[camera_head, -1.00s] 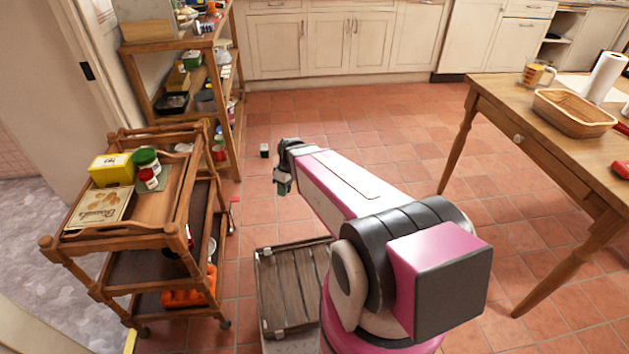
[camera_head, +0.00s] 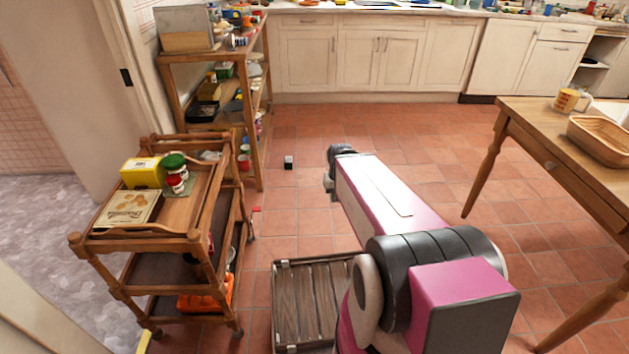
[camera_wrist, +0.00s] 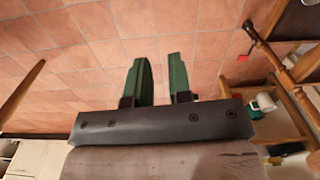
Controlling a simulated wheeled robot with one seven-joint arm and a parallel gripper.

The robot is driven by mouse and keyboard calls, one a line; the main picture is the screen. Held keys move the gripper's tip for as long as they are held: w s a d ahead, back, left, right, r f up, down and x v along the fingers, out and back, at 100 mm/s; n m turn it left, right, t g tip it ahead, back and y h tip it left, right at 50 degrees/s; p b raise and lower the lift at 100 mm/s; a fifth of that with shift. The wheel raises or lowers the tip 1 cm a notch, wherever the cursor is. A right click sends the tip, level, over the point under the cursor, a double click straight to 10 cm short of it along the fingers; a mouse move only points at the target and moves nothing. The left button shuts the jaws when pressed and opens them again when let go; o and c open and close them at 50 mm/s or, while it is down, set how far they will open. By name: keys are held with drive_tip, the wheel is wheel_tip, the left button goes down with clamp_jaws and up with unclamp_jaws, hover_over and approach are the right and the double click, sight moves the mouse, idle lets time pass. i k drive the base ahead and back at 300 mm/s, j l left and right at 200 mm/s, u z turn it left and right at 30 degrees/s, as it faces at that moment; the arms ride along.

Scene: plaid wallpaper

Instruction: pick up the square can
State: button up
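The best match for a square can is a yellow, box-shaped container (camera_head: 143,172) with a white patch on top. It stands at the back left of the wooden trolley's upper tray (camera_head: 180,212). My gripper (camera_head: 331,182) is over the floor to the right of the trolley, well apart from the yellow container. In the wrist view, its two green fingers (camera_wrist: 162,75) are spread with only floor tiles between them. The yellow container cannot be made out in the wrist view.
A green-lidded jar (camera_head: 173,163), a red and white small can (camera_head: 177,183) and a flat box (camera_head: 127,208) share the tray. A shelf unit (camera_head: 258,150) stands behind the trolley. A small dark object (camera_head: 288,162) lies on the floor. A table (camera_head: 540,140) stands right.

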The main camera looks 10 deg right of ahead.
sight(288, 160)
drive_tip(key=i+l+z, duration=0.15)
drive_tip(key=z, duration=0.85)
drive_tip(key=i, duration=5.75)
drive_tip(key=i+u, duration=0.2)
drive_tip(key=u, duration=0.25)
drive_tip(key=i+l+u, duration=0.1)
drive_tip(key=u, duration=0.3)
drive_tip(key=i+l+u, duration=0.2)
drive_tip(key=u, duration=0.25)
drive_tip(key=i+u, duration=0.1)
drive_tip(key=u, duration=3.8)
